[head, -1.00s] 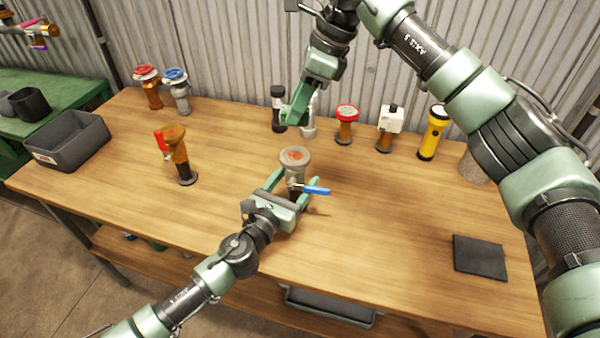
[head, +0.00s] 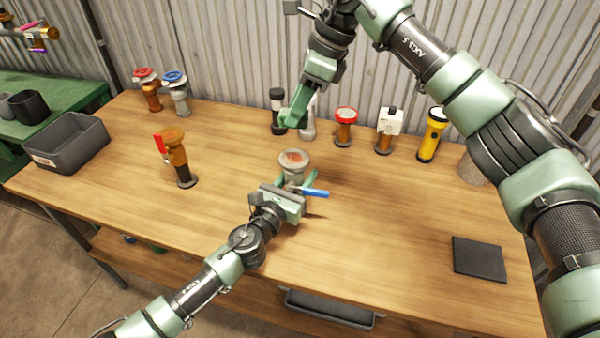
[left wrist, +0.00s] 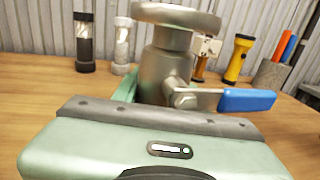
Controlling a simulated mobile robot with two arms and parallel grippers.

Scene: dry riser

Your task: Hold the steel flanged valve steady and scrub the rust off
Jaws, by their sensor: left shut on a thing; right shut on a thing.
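The steel flanged valve (head: 294,165) stands upright near the middle of the wooden bench, with a blue lever (head: 314,193) pointing right. Orange rust (head: 296,157) marks its round top flange. My left gripper (head: 297,180) is shut around the valve's body from the front. The valve also shows in the left wrist view (left wrist: 165,65), just beyond the palm. My right gripper (head: 293,118) is above the back of the bench, behind and apart from the valve. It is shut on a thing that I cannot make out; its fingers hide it.
A rusty valve with a red lever (head: 175,150) stands to the left. Other valves, bottles and a yellow flashlight (head: 432,135) line the back. A grey bin (head: 72,145) is at the left. A dark pad (head: 479,258) lies at the front right. The bench's right middle is clear.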

